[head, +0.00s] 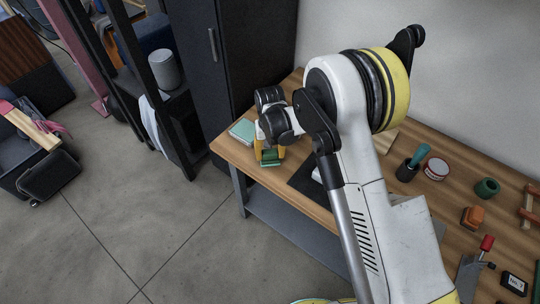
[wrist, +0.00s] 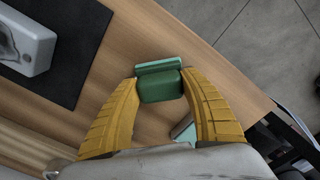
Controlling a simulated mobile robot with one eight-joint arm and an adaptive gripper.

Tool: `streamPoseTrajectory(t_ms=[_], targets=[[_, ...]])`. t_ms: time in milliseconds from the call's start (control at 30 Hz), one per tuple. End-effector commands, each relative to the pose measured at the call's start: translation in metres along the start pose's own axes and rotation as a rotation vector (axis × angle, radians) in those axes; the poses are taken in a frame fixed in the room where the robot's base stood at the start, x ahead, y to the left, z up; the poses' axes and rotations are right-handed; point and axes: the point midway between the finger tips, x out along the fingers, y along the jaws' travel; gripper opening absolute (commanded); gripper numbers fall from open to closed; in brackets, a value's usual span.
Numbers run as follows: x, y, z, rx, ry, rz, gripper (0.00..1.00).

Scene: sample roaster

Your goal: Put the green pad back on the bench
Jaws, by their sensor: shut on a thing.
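The green pad (wrist: 160,86) is between the two yellow fingertips of my gripper (wrist: 160,91) in the wrist view. It has a dark green body and a paler green strip along its far side. My gripper is shut on it. In the head view the pad (head: 271,157) shows below my gripper (head: 269,154), over the left end of the wooden bench (head: 399,145), near its front edge. I cannot tell whether the pad touches the bench top or hangs just above it.
A pale green block (head: 242,131) lies at the bench's left corner. A dark mat (head: 306,181) lies right of my gripper. A teal-handled tool (head: 419,155), a round tin (head: 436,168) and a green cup (head: 487,187) stand farther right. A dark cabinet (head: 222,62) stands behind the left end.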

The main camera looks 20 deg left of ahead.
Motion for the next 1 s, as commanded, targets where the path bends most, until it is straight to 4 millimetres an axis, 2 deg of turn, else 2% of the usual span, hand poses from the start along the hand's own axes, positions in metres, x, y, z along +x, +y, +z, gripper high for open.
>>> streamPoseTrajectory(t_ms=[233,267,300,333,700,833,1000], targets=[[0.003,0.0,0.0,0.0,0.0,0.0,0.27],[0.002,0.0,0.0,0.0,0.0,0.0,0.57],[0.002,0.0,0.0,0.0,0.0,0.0,0.69],[0.002,0.0,0.0,0.0,0.0,0.0,0.71],[-0.004,0.0,0.0,0.0,0.0,0.0,0.71],[-0.026,0.0,0.0,0.0,0.0,0.0,0.71],[-0.067,0.0,0.0,0.0,0.0,0.0,0.71]])
